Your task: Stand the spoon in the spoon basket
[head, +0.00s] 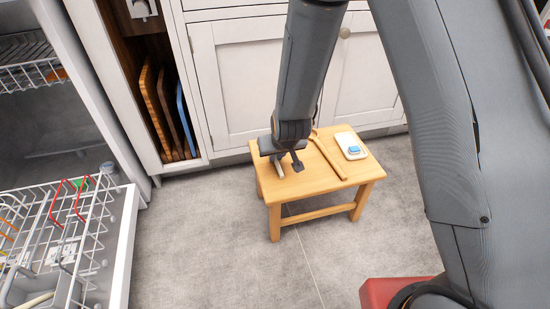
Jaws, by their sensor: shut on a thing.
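A long wooden spoon (330,158) lies on the small wooden stool (310,184), to the right of my gripper. My gripper (288,167) points down over the stool's left part. A grey basket (62,289), possibly the spoon basket, sits in the pulled-out dishwasher rack at the lower left, partly cut off by the frame.
A white dish with a blue sponge (354,149) lies on the stool's right. The dishwasher rack (95,225) with red and white wires stands open at left. Boards (165,110) stand in a cabinet slot. Grey floor is free between rack and stool. A red block (380,292) is at the bottom right.

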